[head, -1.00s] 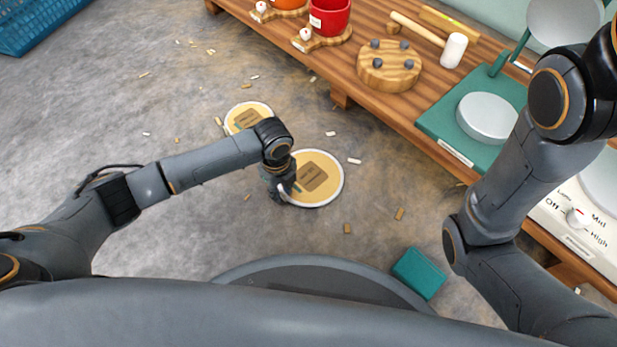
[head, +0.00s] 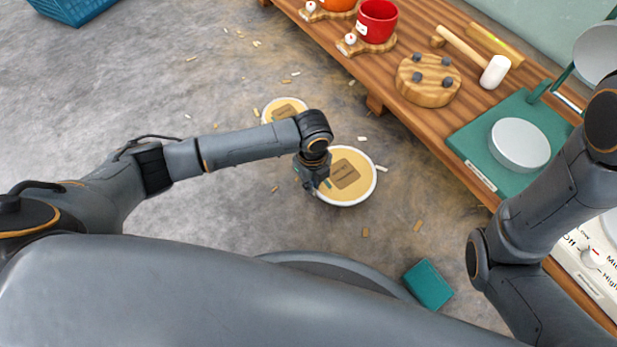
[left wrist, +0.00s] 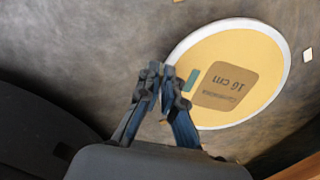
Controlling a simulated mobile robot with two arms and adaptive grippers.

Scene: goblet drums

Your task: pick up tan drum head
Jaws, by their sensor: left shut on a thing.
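In the head view the left gripper (head: 310,182) is at the disc's left side. A smaller tan drum head (head: 284,108) lies on the floor behind, partly hidden by my arm. My right gripper is out of view.
A wooden bench (head: 478,118) runs along the right with a round wooden block (head: 428,92), a mallet (head: 494,71), a red pot (head: 377,20) and a green board (head: 480,142). A teal block (head: 428,284) lies on the floor near my base. Small chips litter the floor.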

